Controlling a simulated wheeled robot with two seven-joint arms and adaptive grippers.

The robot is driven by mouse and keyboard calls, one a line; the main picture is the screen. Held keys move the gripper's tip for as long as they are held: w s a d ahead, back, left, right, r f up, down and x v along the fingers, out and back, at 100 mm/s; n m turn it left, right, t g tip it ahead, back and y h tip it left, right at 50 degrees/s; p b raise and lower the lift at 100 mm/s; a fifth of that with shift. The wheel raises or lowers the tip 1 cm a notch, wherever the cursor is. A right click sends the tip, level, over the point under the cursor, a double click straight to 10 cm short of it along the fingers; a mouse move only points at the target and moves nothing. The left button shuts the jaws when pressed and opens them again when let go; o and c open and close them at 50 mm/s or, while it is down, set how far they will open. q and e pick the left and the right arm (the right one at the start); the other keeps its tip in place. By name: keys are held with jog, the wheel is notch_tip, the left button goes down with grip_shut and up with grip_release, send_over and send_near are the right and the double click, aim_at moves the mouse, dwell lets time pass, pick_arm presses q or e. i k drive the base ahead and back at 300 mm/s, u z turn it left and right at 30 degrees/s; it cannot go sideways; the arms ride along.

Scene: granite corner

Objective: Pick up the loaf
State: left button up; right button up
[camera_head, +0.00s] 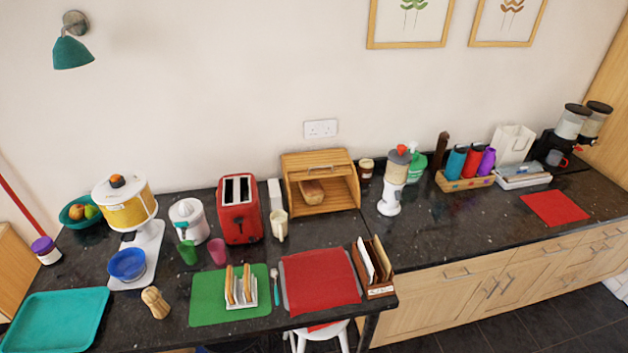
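The loaf (312,192) is a small brown loaf inside the open wooden bread bin (331,207), at the back of the counter near the middle of the head view. It lies in the left part of the bin, in front of the bin's slatted back. Neither of my grippers shows in this view, so I cannot see whether they are open or shut.
A red toaster (240,225) and a cream jug (279,229) stand left of the bin. A red mat (320,281), a green mat (206,297) with a toast rack (241,301), and a letter holder (381,289) lie in front. Counter right of the letter holder is clear.

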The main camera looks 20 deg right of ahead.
aim_at(313, 191)
jog(key=u, duration=0.5)
jog(key=k, duration=1)
jog(key=z, duration=0.65)
jog(key=i, duration=1.25)
jog(key=u, duration=0.35)
